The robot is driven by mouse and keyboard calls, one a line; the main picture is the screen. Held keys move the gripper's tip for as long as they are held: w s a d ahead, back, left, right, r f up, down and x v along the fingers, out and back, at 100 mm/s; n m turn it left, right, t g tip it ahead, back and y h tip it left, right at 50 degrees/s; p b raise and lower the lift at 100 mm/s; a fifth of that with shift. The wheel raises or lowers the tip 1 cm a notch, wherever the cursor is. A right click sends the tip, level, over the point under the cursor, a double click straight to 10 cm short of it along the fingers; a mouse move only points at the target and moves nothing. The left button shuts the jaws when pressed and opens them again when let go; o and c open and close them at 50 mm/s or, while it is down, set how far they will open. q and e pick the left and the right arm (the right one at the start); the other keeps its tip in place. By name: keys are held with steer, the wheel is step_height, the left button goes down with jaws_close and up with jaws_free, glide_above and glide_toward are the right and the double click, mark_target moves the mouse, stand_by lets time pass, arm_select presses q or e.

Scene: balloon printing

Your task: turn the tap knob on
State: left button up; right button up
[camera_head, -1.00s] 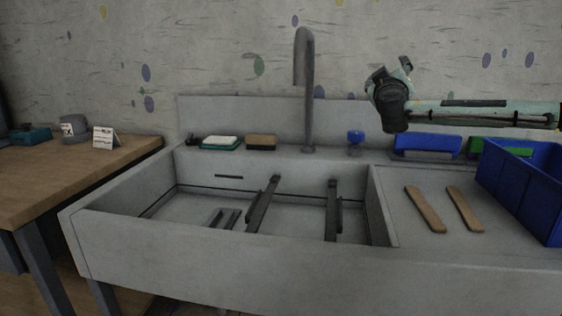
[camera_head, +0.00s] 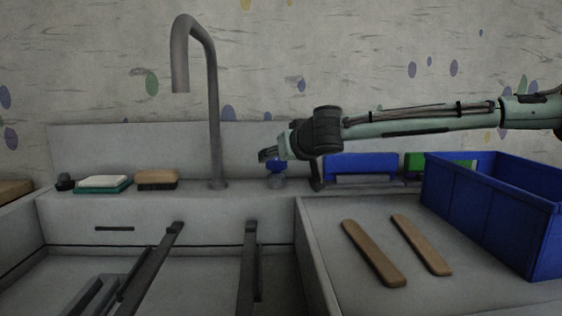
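The tap knob (camera_head: 276,168) is small and blue on a grey base, on the sink's back ledge to the right of the tall grey tap (camera_head: 213,110). No water shows below the spout. My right arm comes in from the right, and its dark gripper (camera_head: 268,155) is just above and in front of the knob, partly covering its top. I cannot tell whether the gripper touches the knob or whether its fingers are open. My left gripper is not in view.
The grey sink basin (camera_head: 190,212) lies in front, with dark bars across it. A sponge (camera_head: 157,178) and a soap dish (camera_head: 103,184) sit left of the tap. A blue bin (camera_head: 490,215) and two wooden sticks (camera_head: 373,252) are on the right counter.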

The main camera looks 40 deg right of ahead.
mark_target(277, 159)
steer(key=x, duration=0.5)
steer(key=shift+w+d, duration=0.1)
steer(key=c, duration=1.2)
